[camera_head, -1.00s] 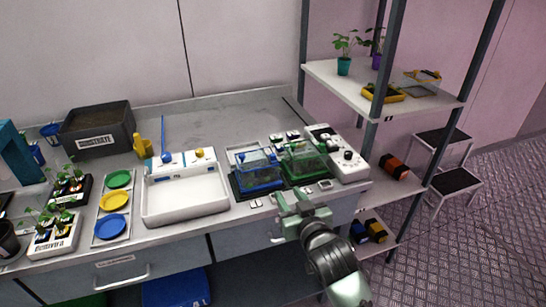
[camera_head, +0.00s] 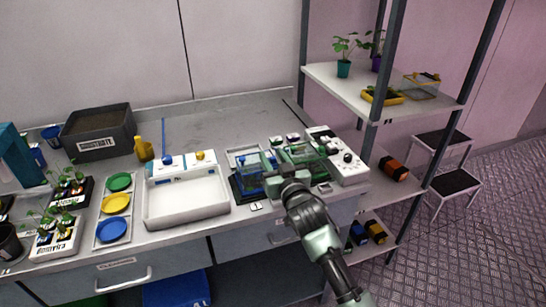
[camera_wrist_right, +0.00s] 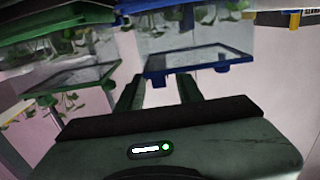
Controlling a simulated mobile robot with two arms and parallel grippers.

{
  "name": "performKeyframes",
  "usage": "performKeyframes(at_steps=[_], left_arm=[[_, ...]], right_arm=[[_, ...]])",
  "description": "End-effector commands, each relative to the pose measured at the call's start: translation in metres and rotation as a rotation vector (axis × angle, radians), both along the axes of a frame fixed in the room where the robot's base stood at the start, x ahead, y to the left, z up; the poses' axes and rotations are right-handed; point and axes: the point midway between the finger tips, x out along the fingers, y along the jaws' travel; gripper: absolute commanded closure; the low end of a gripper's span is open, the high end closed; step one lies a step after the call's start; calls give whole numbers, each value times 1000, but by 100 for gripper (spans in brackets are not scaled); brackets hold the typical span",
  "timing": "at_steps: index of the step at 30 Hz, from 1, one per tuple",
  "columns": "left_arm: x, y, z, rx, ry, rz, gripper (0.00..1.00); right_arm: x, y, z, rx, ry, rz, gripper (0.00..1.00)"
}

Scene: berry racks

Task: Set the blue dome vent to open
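The blue dome (camera_head: 247,163), a clear cover with blue trim on a dark blue base, stands on the bench right of the white tray. My right gripper (camera_head: 270,170) is at its right side and hides part of it. In the right wrist view the blue trim (camera_wrist_right: 200,64) lies just beyond my two fingers (camera_wrist_right: 158,90), which are apart with nothing clearly held between them. I cannot tell whether they touch the dome, or how its vent is set. My left gripper is out of view.
A green dome (camera_head: 305,156) stands close on the right, partly behind my right gripper; its green trim also shows in the right wrist view (camera_wrist_right: 75,82). The white tray (camera_head: 185,200) is left of the blue dome.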

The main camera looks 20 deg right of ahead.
Motion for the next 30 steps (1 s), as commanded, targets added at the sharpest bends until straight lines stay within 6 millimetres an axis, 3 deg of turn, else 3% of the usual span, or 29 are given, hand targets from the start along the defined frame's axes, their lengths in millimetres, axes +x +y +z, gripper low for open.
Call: performKeyframes(at_steps=[6,10,30], left_arm=[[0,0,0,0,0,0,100],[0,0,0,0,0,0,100],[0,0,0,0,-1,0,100]], right_arm=[[0,0,0,1,0,0,64],[0,0,0,1,0,0,100],[0,0,-1,1,1,0,100]])
